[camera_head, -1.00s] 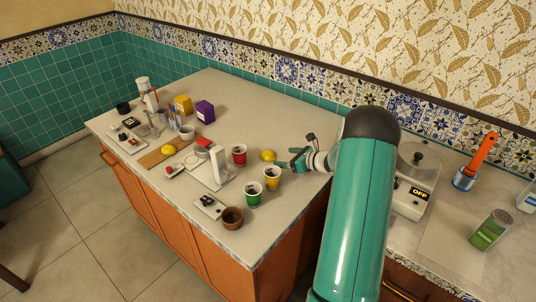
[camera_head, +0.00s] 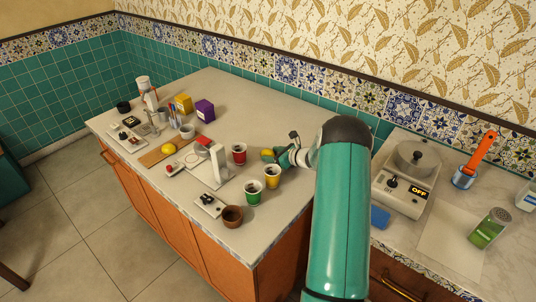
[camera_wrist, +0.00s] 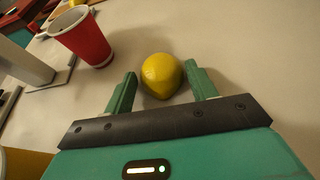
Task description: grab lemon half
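A yellow lemon piece (camera_head: 266,153) lies on the counter right of the red cup; its cut face does not show, so I cannot tell if it is a half. In the wrist view the lemon piece (camera_wrist: 162,76) sits between the fingertips. My gripper (camera_head: 273,155) is open, with one green finger on each side of it. A gap shows at the right finger; contact at the left is unclear. Another yellow lemon (camera_head: 168,149) lies on the wooden board at the left.
The red cup (camera_head: 239,154) stands close left of my gripper, also in the wrist view (camera_wrist: 82,38). The yellow cup (camera_head: 272,177) and green cup (camera_head: 253,193) stand in front. A white stand (camera_head: 217,165) is further left. The counter behind the lemon piece is clear.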

